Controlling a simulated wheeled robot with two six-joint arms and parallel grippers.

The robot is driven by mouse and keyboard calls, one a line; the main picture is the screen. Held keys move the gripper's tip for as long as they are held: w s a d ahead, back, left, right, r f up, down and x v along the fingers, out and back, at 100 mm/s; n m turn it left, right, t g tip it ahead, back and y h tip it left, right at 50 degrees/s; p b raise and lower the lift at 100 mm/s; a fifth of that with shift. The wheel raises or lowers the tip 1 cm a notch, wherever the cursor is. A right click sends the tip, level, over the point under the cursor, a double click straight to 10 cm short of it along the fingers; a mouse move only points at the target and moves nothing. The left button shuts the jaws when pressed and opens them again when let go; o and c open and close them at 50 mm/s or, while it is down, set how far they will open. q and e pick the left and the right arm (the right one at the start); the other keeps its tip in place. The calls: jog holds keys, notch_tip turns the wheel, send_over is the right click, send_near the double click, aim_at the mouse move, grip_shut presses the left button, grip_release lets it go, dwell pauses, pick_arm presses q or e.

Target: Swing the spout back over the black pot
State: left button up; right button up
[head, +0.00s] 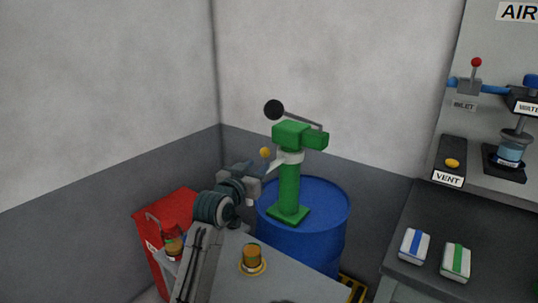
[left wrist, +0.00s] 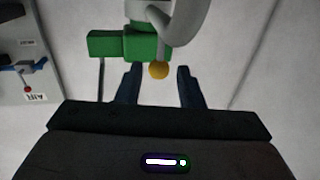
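A green hand pump (head: 289,185) stands on a blue drum (head: 305,240). Its pale grey spout (head: 288,158) points left, towards my left gripper, and also shows in the left wrist view (left wrist: 190,30). A yellow ball knob (head: 265,152) is at the spout. My left gripper (head: 260,168) is at the spout, left of the pump. In the left wrist view its fingers (left wrist: 157,72) are apart, with the yellow knob (left wrist: 158,71) showing between them and gaps on both sides. I cannot make out a black pot in either view. My right gripper is out of view.
The pump's black-knobbed lever (head: 273,110) rises above its head. A red cabinet (head: 170,212) stands at the left. At the right, a dark bench (head: 405,270) carries a blue-striped block (head: 414,246) and a green-striped block (head: 456,262). Walls close in behind the drum.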

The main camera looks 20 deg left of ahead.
pick_arm(q)
jog(key=w, duration=0.5)
jog(key=w+d, duration=0.1)
jog(key=w, duration=0.2)
jog(key=shift+d+f, duration=0.1)
jog(key=shift+f, duration=0.1)
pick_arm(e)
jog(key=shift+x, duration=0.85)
pick_arm(q)
jog(key=shift+c, duration=0.2)
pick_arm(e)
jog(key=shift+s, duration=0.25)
pick_arm(q)
grip_shut()
jog(key=shift+r, duration=0.1)
